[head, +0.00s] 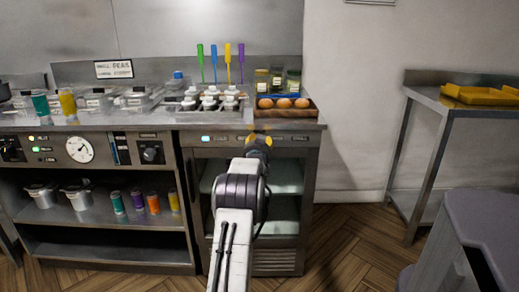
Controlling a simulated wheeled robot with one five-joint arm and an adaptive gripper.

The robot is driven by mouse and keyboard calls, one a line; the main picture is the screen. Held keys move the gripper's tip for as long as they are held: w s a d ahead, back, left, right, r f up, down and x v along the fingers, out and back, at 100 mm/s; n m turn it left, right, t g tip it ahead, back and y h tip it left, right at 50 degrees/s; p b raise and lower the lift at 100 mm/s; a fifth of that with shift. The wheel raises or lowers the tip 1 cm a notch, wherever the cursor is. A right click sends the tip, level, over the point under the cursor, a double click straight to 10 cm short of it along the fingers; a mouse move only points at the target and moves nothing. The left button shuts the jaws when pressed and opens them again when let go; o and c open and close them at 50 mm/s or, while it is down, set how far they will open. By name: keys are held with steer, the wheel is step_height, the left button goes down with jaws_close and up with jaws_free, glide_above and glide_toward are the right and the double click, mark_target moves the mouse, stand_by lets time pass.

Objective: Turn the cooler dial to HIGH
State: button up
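The cooler (195,167) is the under-counter cabinet with a front opening and shelves, right of centre below the counter. My gripper (259,140), dark with yellow tips, is in front of the right-hand part of this strip. No cooler dial can be made out; the gripper covers that part of the strip. Whether the fingers are apart, or touch anything, cannot be told at this size.
A separate black knob (150,153) and a round gauge (80,149) are on the panel to the left. An egg tray (284,113), jars and containers stand on the counter. A side table (452,104) with a yellow tray (480,95) is at right.

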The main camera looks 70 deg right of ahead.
steer(key=shift+r, duration=0.5)
steer(key=o, duration=1.2)
steer(key=shift+f, duration=0.2)
steer(key=shift+c, duration=0.2)
steer(key=shift+o, duration=0.3)
steer(key=shift+f, duration=0.1)
steer(key=shift+a+f, duration=0.1)
steer(key=v, duration=1.1)
steer(key=shift+a, duration=0.3)
steer(key=shift+s, duration=0.1)
